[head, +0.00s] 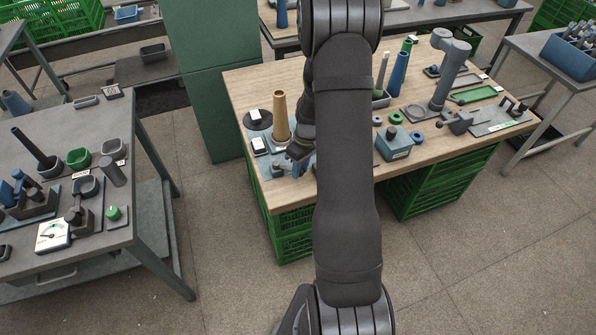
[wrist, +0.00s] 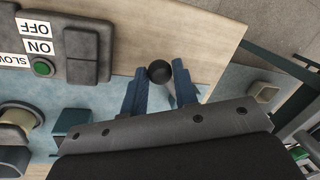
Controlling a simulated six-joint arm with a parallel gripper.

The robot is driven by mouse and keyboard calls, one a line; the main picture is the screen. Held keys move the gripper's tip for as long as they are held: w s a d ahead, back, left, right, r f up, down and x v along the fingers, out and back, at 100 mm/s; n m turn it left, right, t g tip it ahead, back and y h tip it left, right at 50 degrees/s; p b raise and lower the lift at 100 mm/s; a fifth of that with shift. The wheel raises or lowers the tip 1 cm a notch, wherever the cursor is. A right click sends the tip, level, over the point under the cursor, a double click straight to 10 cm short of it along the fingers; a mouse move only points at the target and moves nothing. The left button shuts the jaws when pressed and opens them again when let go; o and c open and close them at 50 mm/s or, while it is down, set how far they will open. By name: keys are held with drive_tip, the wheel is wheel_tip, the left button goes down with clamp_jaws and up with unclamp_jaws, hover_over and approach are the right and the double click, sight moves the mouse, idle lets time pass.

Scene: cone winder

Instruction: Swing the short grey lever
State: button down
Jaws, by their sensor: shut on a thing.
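The short grey lever shows in the wrist view by its round black knob (wrist: 159,72) and a bit of grey shaft below it. My gripper (wrist: 160,84) has its two blue fingers on either side of the lever, just under the knob, and is shut on it. The lever's foot is hidden behind the fingers and the gripper body. In the head view my gripper (head: 299,151) is low over the blue plate at the left end of the wooden table, and the lever cannot be made out there.
A dark switch box (wrist: 82,47) with OFF, ON and SLOW labels and a green button is nearby. A tan cone (head: 280,116) stands upright behind my gripper, beside a black disc (head: 258,119). A blue-grey box (head: 393,143) stands right of my arm.

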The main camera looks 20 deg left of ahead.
drive_tip(key=w+n, duration=0.2)
drive_tip(key=n, duration=0.1)
drive_tip(key=shift+a+h, duration=0.3)
drive_tip(key=w+n, duration=0.1)
drive_tip(key=n, duration=0.1)
drive_tip(key=shift+w+a+n, duration=0.3)
drive_tip(key=shift+w+a, duration=0.1)
drive_tip(key=n, duration=0.1)
drive_tip(key=w+a+n+h, duration=0.1)
drive_tip(key=n, duration=0.1)
drive_tip(key=shift+w+a, duration=0.2)
drive_tip(key=shift+w, duration=0.1)
drive_tip(key=shift+w+a+n, duration=0.35)
drive_tip(key=shift+a+n, duration=0.15)
drive_tip(key=shift+n, duration=0.4)
drive_tip(key=shift+a, duration=0.1)
drive_tip(key=c, duration=1.1)
unclamp_jaws()
drive_tip(key=shift+c, duration=0.2)
drive_tip(key=v, duration=1.7)
drive_tip(key=shift+s+a+r, duration=0.2)
drive_tip(key=shift+s+r, duration=0.05)
drive_tip(key=shift+r, duration=0.05)
